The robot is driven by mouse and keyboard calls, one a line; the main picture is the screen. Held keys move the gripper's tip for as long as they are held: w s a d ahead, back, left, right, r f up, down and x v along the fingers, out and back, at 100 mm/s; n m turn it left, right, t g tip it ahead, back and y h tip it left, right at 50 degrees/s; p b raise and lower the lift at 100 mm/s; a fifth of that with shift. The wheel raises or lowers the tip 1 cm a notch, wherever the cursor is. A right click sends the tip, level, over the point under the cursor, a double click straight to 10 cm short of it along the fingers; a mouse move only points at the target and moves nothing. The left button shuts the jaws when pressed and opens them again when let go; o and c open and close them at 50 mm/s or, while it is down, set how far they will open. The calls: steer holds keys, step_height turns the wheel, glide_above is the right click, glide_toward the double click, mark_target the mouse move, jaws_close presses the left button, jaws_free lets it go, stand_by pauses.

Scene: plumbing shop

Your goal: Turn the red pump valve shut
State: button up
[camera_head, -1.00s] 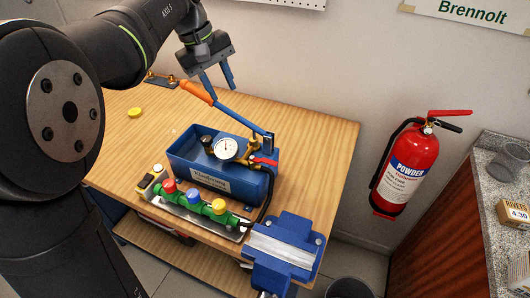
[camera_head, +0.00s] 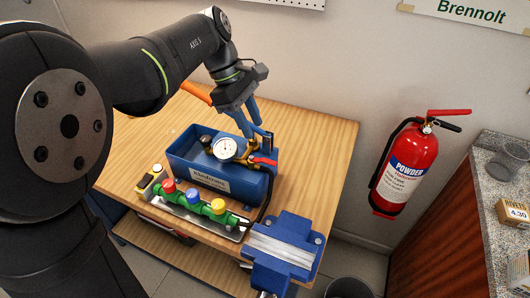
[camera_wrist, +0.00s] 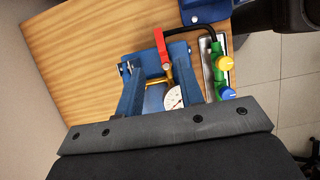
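The red pump valve lever (camera_head: 263,161) sits on brass fittings at the right end of the blue test pump (camera_head: 215,181). My gripper (camera_head: 257,128) is above and behind the valve, pointing down. In the wrist view the two blue fingers of my gripper (camera_wrist: 157,75) are apart, with the brass fitting and gauge seen between them. Nothing is held. I see no contact with the lever. The pump's dial gauge (camera_head: 227,149) is just left of the valve.
A green manifold (camera_head: 200,206) with red, blue and yellow knobs lies in front of the pump. A blue vise (camera_head: 283,248) is at the front right corner. The pump's orange handle (camera_head: 196,92) is partly behind my arm. The bench (camera_head: 318,150) is clear on the right.

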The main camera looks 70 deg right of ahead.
mark_target(269, 161)
steer(key=x, duration=0.9)
steer(key=shift+s+f, duration=0.1)
steer(key=shift+f, duration=0.2)
steer(key=shift+c, duration=0.4)
jaws_close()
